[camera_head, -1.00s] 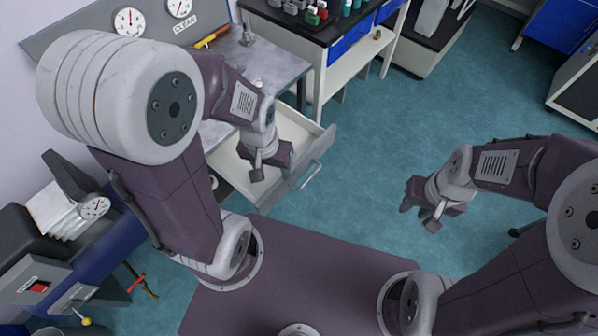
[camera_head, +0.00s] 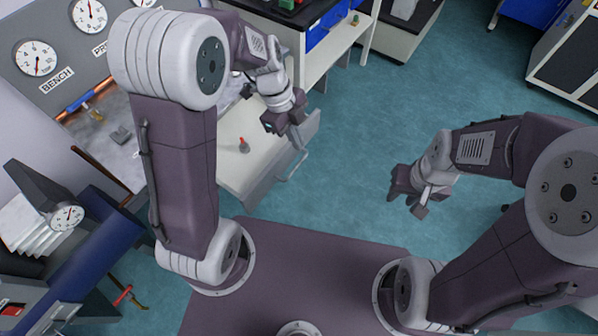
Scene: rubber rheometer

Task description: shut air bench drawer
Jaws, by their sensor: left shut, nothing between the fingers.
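The air bench drawer (camera_head: 238,181) is white and stands pulled out from the bench, with a grey bar handle (camera_head: 291,165) on its front. My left gripper (camera_head: 284,132) is shut and empty, over the front end of the drawer near the handle. I cannot tell whether it touches the drawer front. My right gripper (camera_head: 408,197) is out over the open floor, away from the drawer; its jaw opening is not clear.
The bench top (camera_head: 115,120) carries small fittings, below a gauge panel labelled BENCH (camera_head: 57,80). A white cabinet with blue drawers (camera_head: 328,50) stands beyond the drawer. A blue machine (camera_head: 100,240) is at the lower left. Teal floor (camera_head: 350,150) is clear right of the drawer.

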